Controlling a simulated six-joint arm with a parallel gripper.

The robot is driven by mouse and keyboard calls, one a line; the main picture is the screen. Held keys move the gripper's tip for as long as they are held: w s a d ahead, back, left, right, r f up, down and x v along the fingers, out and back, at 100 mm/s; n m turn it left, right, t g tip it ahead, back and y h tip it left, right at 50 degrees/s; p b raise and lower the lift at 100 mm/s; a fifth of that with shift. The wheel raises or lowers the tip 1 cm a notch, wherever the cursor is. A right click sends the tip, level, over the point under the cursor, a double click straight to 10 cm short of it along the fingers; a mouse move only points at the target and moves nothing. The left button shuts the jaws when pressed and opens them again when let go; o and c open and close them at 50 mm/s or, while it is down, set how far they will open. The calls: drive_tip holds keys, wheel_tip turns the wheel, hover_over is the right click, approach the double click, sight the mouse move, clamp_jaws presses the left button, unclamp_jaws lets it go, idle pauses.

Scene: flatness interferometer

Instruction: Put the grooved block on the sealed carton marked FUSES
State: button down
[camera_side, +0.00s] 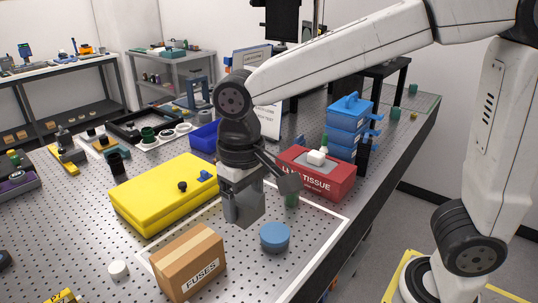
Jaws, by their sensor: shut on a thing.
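The sealed carton marked FUSES (200,270) is a brown box standing at the front of the perforated table, its label facing front right. My gripper (243,190) points down and is shut on a grey block, the grooved block (245,208). The block is held above the table, behind and to the right of the carton, and apart from it. The groove cannot be made out clearly at this size. The jaws hide part of the block.
A round blue lidded container (274,237) stands right of the carton. A red LENS TISSUE box (325,178) is at the right, with stacked blue boxes (346,130) behind. A yellow case (155,198) lies left of the gripper. A white cap (118,270) sits left of the carton.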

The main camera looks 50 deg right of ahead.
drive_tip(key=shift+w, duration=0.15)
drive_tip(key=w+a+f, duration=0.3)
drive_tip(key=w+f, duration=0.1)
drive_tip(key=w, duration=0.4)
hover_over(186, 247)
drive_tip(key=s, duration=0.1)
drive_tip(key=f, duration=0.4)
drive_tip(key=shift+s+d+f, duration=0.1)
drive_tip(key=shift+d+f, duration=0.1)
drive_tip(key=shift+f, duration=0.05)
drive_tip(key=shift+w+a+f, duration=0.1)
drive_tip(key=shift+w+f, duration=0.2)
drive_tip(key=shift+f, duration=0.1)
drive_tip(key=shift+w+f, duration=0.15)
drive_tip(key=shift+f, duration=0.05)
drive_tip(key=shift+w+a+f, duration=0.1)
drive_tip(key=shift+f, duration=1.55)
drive_tip(key=shift+f, duration=0.1)
